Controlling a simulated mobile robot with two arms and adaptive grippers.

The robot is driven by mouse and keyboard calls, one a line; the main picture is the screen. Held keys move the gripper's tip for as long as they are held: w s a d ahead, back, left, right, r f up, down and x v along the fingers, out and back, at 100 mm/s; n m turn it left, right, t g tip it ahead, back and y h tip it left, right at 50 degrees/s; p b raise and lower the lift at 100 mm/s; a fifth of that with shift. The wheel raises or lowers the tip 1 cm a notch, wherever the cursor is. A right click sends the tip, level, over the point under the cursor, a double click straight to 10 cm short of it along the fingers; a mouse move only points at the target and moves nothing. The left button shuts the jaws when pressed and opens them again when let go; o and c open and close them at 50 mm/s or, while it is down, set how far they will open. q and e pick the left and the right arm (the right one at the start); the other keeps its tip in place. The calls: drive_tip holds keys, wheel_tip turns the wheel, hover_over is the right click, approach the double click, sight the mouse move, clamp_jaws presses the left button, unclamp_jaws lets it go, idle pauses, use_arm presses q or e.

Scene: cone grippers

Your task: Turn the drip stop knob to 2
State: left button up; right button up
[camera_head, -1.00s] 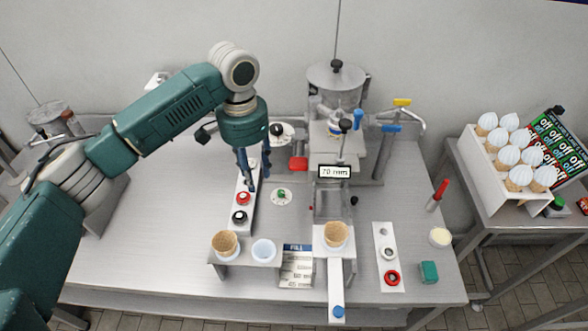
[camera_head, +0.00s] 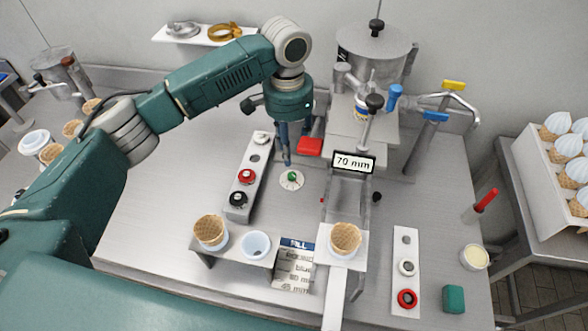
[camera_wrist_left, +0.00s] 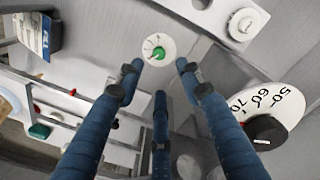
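A small green knob (camera_head: 292,177) sits on a round white dial (camera_head: 291,184) on the steel table, right of the strip of knobs. I take it for the drip stop knob; its numbers are too small to read. In the left wrist view the green knob (camera_wrist_left: 158,53) shows ahead of the fingertips, with marks on its dial. My left gripper (camera_head: 287,155) points down, just above and behind the knob, its blue fingers apart and empty. Contact with the knob cannot be made out. My right gripper is not in view.
A grey strip with red and black knobs (camera_head: 239,198) stands close left. A red block (camera_head: 309,146) and the filling machine with its "70 mm" display (camera_head: 354,162) stand close right. Cones (camera_head: 211,231) and a cup (camera_head: 256,245) stand in front.

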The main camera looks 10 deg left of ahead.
sight(292, 174)
use_arm(q)
drive_tip(key=f, duration=0.3)
drive_tip(key=f+p, duration=0.1)
drive_tip(key=f, duration=0.5)
drive_tip(key=shift+s+p, duration=0.3)
drive_tip(key=shift+c, duration=0.5)
clamp_jaws()
